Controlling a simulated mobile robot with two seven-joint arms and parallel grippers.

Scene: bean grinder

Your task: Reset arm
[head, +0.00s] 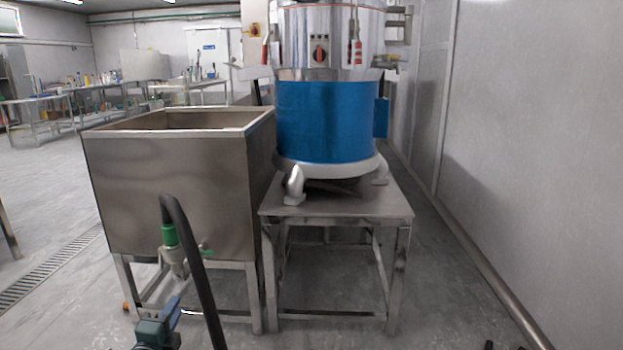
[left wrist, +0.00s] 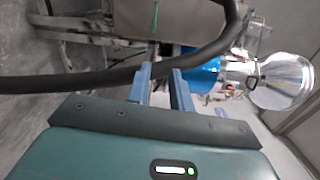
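My left gripper (head: 172,308) is low in the head view, in front of the steel tank, with a teal body and blue fingers. In the left wrist view its two fingers (left wrist: 164,76) stand apart with nothing visibly held between them. A black hose (head: 191,260) arches close to this gripper in the head view. In the left wrist view the hose (left wrist: 75,86) crosses beyond the fingers; whether it touches them is unclear. My right gripper cannot be made out; only small dark shapes show at the bottom right edge of the head view.
A steel tank (head: 170,170) on legs has a green fitting (head: 169,235) at its front. The blue and steel grinder (head: 325,120) stands on a metal table (head: 340,209) to its right. A wall (head: 545,150) closes the right side. Open floor shows at left.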

